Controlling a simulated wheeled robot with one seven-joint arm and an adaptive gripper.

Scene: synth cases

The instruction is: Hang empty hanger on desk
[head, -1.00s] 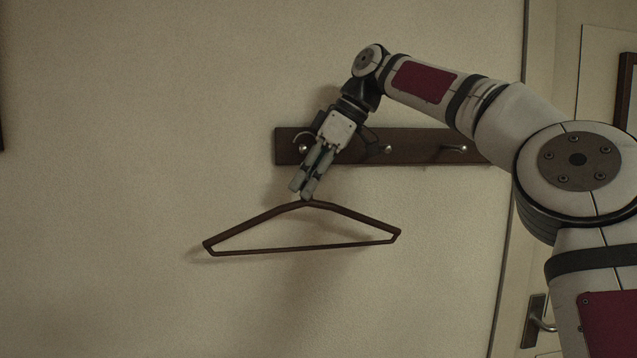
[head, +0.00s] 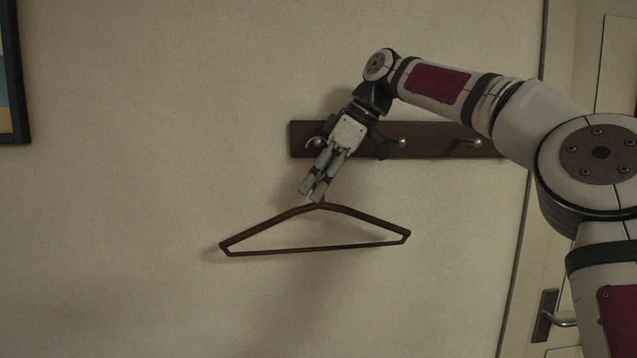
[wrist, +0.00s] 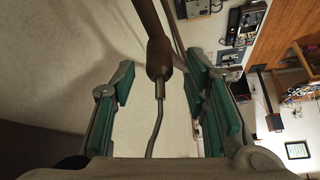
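A dark brown hanger (head: 315,249) with nothing on it is against the wall under a wall rack (head: 440,143). A thin curved metal piece (head: 308,143), which looks like the top of its hook, shows at the rack's left peg; my gripper hides the rest. My gripper (head: 313,196) reaches down in front of the rack to just above the hanger's shoulders. In the wrist view, its green pads (wrist: 158,108) are well apart. The hanger's metal hook stem (wrist: 156,125) runs between them, with visible gaps on both sides. I cannot pick out the desk for certain.
Other round pegs, including the middle one (head: 403,143), stick out of the rack. A door with a handle (head: 547,316) is at the right, and a framed picture (head: 20,120) is at the left edge. Shelves and equipment (wrist: 240,30) show far off in the wrist view.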

